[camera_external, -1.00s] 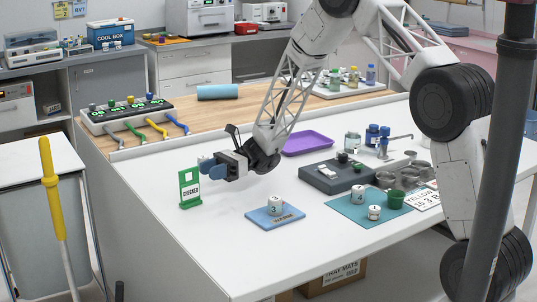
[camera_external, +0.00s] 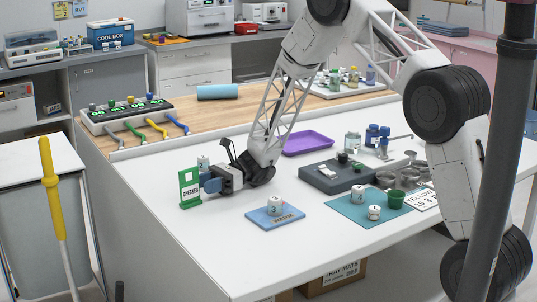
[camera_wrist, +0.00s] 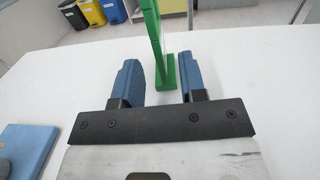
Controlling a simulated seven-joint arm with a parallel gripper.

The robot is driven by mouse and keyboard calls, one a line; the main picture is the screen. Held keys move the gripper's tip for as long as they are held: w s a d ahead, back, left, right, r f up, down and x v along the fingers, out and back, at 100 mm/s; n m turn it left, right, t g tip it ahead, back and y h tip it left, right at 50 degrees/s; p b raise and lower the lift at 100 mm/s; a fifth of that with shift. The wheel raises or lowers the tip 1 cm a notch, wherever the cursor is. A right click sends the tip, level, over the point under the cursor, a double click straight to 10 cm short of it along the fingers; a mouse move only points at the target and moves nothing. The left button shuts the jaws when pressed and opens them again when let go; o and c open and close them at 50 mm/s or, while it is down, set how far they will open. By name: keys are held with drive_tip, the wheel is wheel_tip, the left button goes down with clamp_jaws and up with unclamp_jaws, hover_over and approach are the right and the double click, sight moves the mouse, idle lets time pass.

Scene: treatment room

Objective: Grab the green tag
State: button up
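The green tag (camera_external: 190,188) is an upright green frame on a foot, with a white panel reading "CHECKED". It stands on the white table near its left edge. My gripper (camera_external: 207,184) is low over the table just right of the tag, its blue fingers pointing at it. In the wrist view the tag (camera_wrist: 168,72) lies in line with the gap between the two blue fingers (camera_wrist: 160,82). Gaps show on both sides of its foot, and the gripper is open and holds nothing. The tag's top is cut off in the wrist view.
A white cup (camera_external: 203,162) stands just behind my gripper. A purple tray (camera_external: 307,143) and a dark grey box (camera_external: 335,181) lie farther right. The table left of the tag is clear.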

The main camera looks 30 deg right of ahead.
sight(191, 202)
drive_tip(key=shift+s+a, duration=0.2)
drive_tip(key=shift+a, duration=1.2)
drive_tip(key=shift+s+a, duration=0.15)
drive_tip(key=shift+a, duration=1.2)
drive_tip(key=shift+c, duration=0.4)
clamp_jaws()
